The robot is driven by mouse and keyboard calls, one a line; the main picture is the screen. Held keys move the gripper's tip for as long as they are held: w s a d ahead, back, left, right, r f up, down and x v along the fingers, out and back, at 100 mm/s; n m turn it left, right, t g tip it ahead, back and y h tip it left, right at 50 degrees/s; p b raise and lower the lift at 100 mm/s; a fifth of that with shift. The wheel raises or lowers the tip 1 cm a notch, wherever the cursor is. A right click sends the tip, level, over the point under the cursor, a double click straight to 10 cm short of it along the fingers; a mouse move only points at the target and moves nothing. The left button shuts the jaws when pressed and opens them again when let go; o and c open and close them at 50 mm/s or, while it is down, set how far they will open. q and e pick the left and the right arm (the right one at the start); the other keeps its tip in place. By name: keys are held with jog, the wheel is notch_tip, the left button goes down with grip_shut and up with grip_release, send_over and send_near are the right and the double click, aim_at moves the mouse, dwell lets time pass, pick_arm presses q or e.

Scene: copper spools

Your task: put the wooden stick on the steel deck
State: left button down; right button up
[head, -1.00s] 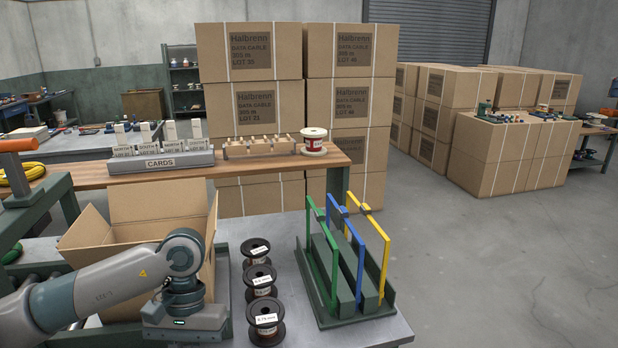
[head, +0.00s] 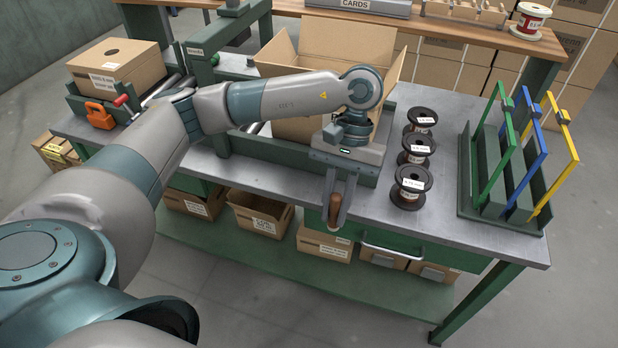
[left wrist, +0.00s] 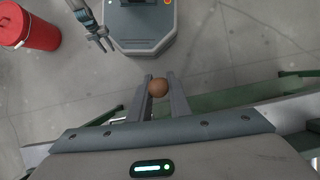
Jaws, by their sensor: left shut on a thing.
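The wooden stick (head: 335,214) is brown and hangs between the fingers of my left gripper (head: 337,204), which is shut on it. In the head view it shows against the bench's front, with floor beneath it. The left wrist view shows its round end (left wrist: 158,88) between the two fingertips (left wrist: 161,86), with floor behind. The steel deck, the bench's grey top (head: 440,205), lies behind and to the right of the stick. In the wrist view, what seems to be my right gripper (left wrist: 103,42) is small at the top; its jaws are unclear.
Black spools (head: 411,184) stand in a row on the deck. A green rack (head: 463,178) with green, blue and yellow frames stands at right. An open carton (head: 290,70) is behind my left arm. Bare deck lies between spools and rack. A red bin (left wrist: 30,28) stands on the floor.

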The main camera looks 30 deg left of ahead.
pick_arm(q)
jog(key=n+h, duration=0.1)
jog(key=n, duration=0.1)
jog(key=w+n+h, duration=0.1)
jog(key=n, duration=0.1)
jog(key=shift+f+n+t, duration=0.15)
jog(key=shift+n+t, duration=0.15)
jog(key=n, duration=0.3)
jog(key=shift+w+t+h, duration=0.35)
jog(key=shift+t+h, duration=0.05)
jog(key=n, duration=0.2)
jog(key=w+n+t, duration=0.1)
jog(key=n, duration=0.1)
jog(key=a+n+t+h, duration=0.1)
jog(key=n, duration=0.2)
jog(key=shift+w+r, duration=0.3)
jog(key=shift+w, duration=0.05)
jog(key=w+a+r+n+t+y, duration=0.2)
jog(key=a+n+t, duration=0.3)
jog(key=n, duration=0.8)
jog(key=shift+w, duration=0.45)
jog(key=shift+r, duration=0.1)
